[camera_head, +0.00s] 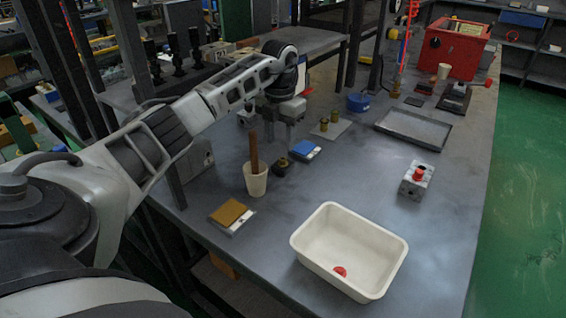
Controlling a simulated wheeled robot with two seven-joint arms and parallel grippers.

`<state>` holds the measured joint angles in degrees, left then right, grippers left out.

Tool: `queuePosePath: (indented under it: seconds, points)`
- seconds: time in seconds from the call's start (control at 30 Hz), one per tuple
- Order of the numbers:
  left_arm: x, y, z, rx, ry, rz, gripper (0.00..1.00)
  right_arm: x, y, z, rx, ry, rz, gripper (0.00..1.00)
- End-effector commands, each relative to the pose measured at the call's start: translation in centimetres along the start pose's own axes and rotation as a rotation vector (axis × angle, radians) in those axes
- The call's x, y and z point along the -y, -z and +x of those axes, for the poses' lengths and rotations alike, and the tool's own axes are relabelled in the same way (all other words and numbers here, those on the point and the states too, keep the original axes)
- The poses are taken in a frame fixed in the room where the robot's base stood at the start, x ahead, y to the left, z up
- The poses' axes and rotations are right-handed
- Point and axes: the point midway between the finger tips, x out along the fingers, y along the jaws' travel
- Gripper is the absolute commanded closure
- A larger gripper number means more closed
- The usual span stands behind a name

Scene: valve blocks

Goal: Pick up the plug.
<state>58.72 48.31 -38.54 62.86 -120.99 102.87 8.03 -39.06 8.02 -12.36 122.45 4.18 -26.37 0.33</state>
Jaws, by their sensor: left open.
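My left gripper (289,138) hangs from the arm that comes in from the left, above the far left part of the table. It is open, and I see nothing between its fingers. Which thing is the plug is not certain. A small red piece (340,271) lies on the floor of the white bin (312,232). A grey valve block (411,188) with a red knob-like top (418,173) stands to the right. A small dark and brass-coloured part (280,168) lies just below the gripper in the picture. My right gripper is out of view.
A cup (256,184) with a brown stick stands left of the bin. A blue-topped pad (304,149), a tan pad (230,214) and a plate with two brass pieces (331,128) lie nearby. A grey tray (413,130) and a red box (455,50) are farther back.

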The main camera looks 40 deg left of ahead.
Motion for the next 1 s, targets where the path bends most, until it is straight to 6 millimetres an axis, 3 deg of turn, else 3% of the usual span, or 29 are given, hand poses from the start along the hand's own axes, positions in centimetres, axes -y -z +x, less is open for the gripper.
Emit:
queuePosePath:
  seconds: [0.4,0.7,0.83,0.87,1.0]
  points:
    - [0.8,0.3,4.9,-0.002,0.001,0.000,0.57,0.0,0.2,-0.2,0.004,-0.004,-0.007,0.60]
    - [0.7,0.3,5.3,0.001,0.000,0.000,0.57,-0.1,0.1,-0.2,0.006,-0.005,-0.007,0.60]
    - [0.7,0.3,5.3,0.001,0.000,0.000,0.93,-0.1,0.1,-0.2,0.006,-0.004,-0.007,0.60]
    - [0.7,0.3,5.3,0.001,0.000,0.000,0.98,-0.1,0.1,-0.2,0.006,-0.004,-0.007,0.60]
    - [0.7,0.3,5.3,0.001,0.000,0.000,0.99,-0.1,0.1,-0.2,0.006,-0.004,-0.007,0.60]
